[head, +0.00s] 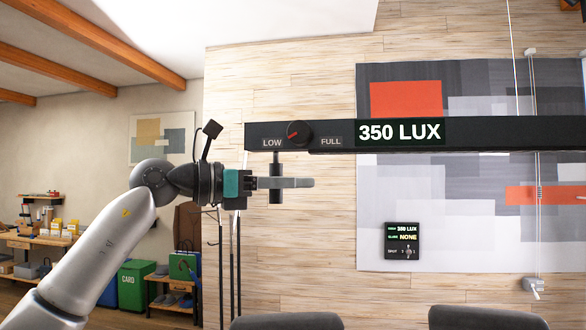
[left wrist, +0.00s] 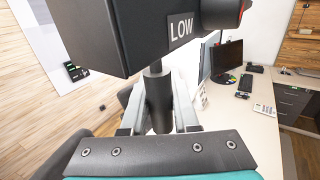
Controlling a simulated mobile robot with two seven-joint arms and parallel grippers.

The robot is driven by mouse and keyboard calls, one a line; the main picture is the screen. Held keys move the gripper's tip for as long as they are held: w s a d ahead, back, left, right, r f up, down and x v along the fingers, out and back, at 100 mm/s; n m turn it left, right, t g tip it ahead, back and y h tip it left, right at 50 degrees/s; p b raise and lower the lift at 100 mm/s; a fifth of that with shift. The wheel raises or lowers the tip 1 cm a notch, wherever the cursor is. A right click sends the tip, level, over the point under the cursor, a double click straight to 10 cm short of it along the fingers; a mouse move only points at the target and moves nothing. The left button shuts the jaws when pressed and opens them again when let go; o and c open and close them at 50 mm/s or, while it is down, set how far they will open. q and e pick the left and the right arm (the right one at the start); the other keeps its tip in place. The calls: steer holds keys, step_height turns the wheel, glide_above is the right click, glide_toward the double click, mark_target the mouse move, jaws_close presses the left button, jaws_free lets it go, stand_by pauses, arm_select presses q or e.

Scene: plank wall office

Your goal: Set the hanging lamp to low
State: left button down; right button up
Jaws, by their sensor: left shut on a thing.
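The hanging lamp (head: 480,133) is a long black bar running from the middle to the right edge of the head view. Its display (head: 400,132) reads 350 LUX. A dark knob (head: 298,133) with a red mark sits between the LOW label (head: 272,143) and the FULL label (head: 331,142). The red mark points left, toward LOW. A black handle (head: 277,164) hangs under the bar's left end. My left gripper (head: 300,183) is shut on this handle. In the left wrist view the handle (left wrist: 159,103) stands between the two fingers (left wrist: 158,120). My right gripper is not visible.
A small black wall panel (head: 402,241) reads 350 LUX and NONE. Dark chair backs (head: 475,317) show at the bottom. A thin cord (head: 515,60) rises from the lamp. A desk (left wrist: 235,120) with a monitor (left wrist: 226,58) lies right in the left wrist view.

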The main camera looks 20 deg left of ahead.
arm_select(q)
step_height(320, 180, down, 8)
steer(key=b, duration=0.4)
steer(key=shift+r, duration=0.15)
steer(key=shift+w+d, duration=0.1)
steer(key=c, duration=1.1)
jaws_free()
steer(key=o, duration=0.4)
steer(key=shift+r, duration=0.15)
